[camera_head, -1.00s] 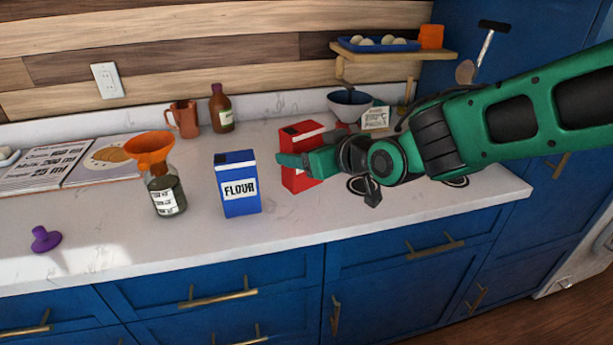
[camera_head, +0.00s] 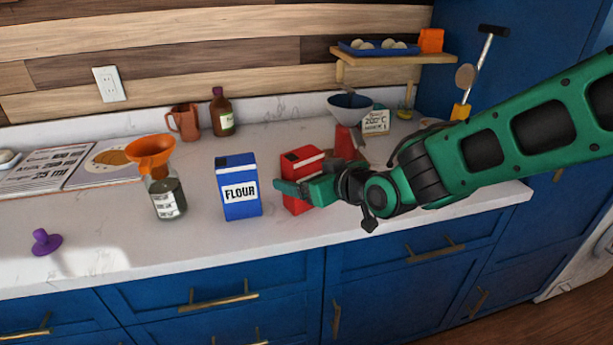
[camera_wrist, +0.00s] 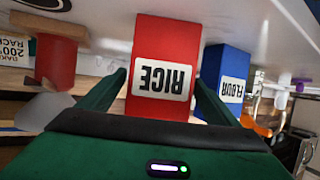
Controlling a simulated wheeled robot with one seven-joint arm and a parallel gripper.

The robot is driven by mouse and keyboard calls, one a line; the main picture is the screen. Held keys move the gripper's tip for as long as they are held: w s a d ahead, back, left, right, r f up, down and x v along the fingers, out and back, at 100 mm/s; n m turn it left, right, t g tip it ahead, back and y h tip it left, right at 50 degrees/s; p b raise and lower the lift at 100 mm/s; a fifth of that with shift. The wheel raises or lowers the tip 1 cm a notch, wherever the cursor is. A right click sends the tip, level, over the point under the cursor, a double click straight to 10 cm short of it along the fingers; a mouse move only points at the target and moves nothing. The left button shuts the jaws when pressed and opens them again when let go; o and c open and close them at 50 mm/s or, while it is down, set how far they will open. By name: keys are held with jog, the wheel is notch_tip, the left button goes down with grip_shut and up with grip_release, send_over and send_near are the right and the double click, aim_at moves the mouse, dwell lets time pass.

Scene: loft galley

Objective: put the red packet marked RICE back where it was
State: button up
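The red packet marked RICE (camera_head: 299,163) is upright near the front of the counter, just right of the blue FLOUR packet (camera_head: 239,188). My gripper (camera_head: 300,190) is closed around it from the right. In the wrist view the RICE label of the red packet (camera_wrist: 163,50) appears upside down, and the fingers (camera_wrist: 162,95) touch both its sides. The blue packet (camera_wrist: 225,80) is close beside it in that view. The red packet's lower part is partly hidden by my gripper, and I cannot tell whether its base rests on the counter.
A bottle with an orange funnel (camera_head: 166,195) stands left of the flour. A purple stopper-like thing (camera_head: 44,241) is at the front left. The counter's front edge is near.

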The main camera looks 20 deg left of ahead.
jog(key=shift+r, duration=0.1)
jog(key=shift+d, duration=0.15)
jog(key=v, duration=1.1)
jog(key=shift+s+d, duration=0.25)
jog(key=w+d+f+m+h, duration=0.1)
jog(key=d+f+m+h, duration=0.15)
jog(key=d, duration=0.75)
jog(key=w+d+f+m+h, duration=0.1)
jog(key=d+f+m+h, duration=0.15)
jog(key=d, duration=0.75)
jog(key=w+d+f+m+h, duration=0.1)
jog(key=d+m+h, duration=0.15)
jog(key=d, duration=0.75)
jog(key=s+d+f+m+g+h, duration=0.25)
jog(key=s+d, duration=0.45)
jog(key=d, duration=0.5)
jog(key=s+d+m+g, duration=0.2)
jog(key=s+d+m, duration=0.1)
jog(key=s, duration=0.5)
jog(key=s+d+m+g, duration=0.3)
jog(key=s+d, duration=0.3)
jog(key=s, duration=0.3)
jog(key=shift+r+m+h, duration=0.25)
jog(key=shift+m+h, duration=0.05)
jog(key=shift+m, duration=0.3)
